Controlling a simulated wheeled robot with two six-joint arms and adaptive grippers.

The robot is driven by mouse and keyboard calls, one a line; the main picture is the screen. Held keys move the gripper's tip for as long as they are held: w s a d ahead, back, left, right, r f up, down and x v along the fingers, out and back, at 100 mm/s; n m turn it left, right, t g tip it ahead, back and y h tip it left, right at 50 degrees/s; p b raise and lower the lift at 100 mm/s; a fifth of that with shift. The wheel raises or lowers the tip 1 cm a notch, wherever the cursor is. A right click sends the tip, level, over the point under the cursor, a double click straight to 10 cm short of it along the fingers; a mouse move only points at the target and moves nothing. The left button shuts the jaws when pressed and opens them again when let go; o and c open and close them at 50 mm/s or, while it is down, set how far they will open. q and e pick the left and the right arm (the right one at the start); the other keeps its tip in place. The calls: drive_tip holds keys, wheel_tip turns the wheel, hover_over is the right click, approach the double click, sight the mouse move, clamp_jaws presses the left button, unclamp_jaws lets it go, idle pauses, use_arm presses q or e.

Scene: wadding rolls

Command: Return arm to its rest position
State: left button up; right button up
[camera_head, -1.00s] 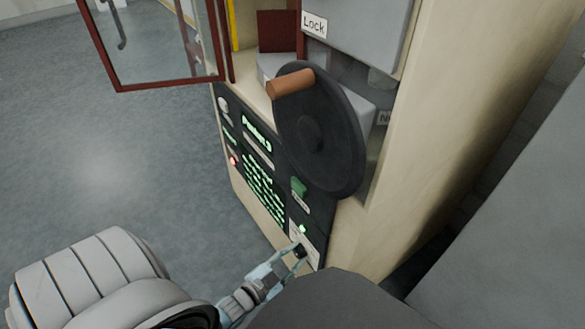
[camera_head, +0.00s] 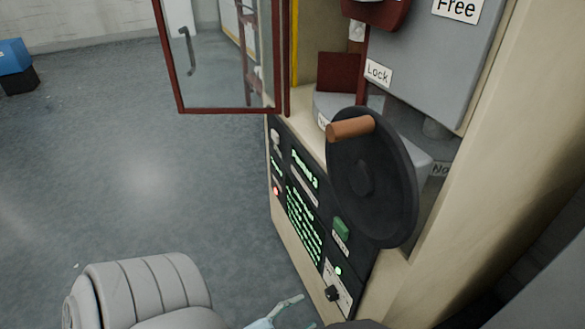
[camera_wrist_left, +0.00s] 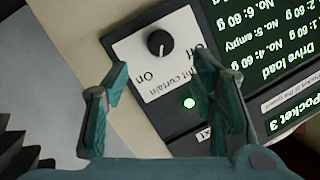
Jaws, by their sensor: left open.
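My left gripper (camera_head: 292,312) is low in the head view, partly cut off by the bottom edge, near the lower end of the machine's black control panel (camera_head: 318,212). In the left wrist view its two teal fingers (camera_wrist_left: 160,100) are apart with nothing between them. Beyond them is a white plate (camera_wrist_left: 158,62) with a black rotary knob (camera_wrist_left: 160,43) marked On and Off, and a lit green lamp (camera_wrist_left: 190,103). The fingers look apart from the knob. My right gripper is not in view.
A black handwheel (camera_head: 372,180) with an orange-brown handle (camera_head: 351,128) stands out above the panel. A red-framed glass door (camera_head: 222,60) hangs open at the left. A blue box (camera_head: 12,55) sits far left. The grey floor (camera_head: 130,180) between is clear.

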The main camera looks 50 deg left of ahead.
use_arm(q)
drive_tip(key=s, duration=0.3)
drive_tip(key=shift+s+a+r, duration=0.1)
drive_tip(key=shift+s+r, duration=0.1)
drive_tip(key=shift+r, duration=0.15)
drive_tip(key=s+d+f+n+g+y, duration=0.15)
drive_tip(key=s+f+n+g, duration=0.45)
drive_tip(key=f+g, duration=0.65)
wheel_tip(320, 180, up, 5)
drive_tip(key=w+d+p, duration=0.2)
drive_tip(key=w, duration=0.1)
drive_tip(key=s+a+r+g+p, duration=0.1)
drive_tip(key=s+r+p, duration=0.4)
drive_tip(key=p, duration=0.9)
drive_tip(key=s+a+r+g+p, duration=0.1)
drive_tip(key=s+r+p, duration=0.5)
drive_tip(key=s+p, duration=0.5)
drive_tip(key=shift+r+p, duration=0.2)
drive_tip(key=shift+p, duration=1.3)
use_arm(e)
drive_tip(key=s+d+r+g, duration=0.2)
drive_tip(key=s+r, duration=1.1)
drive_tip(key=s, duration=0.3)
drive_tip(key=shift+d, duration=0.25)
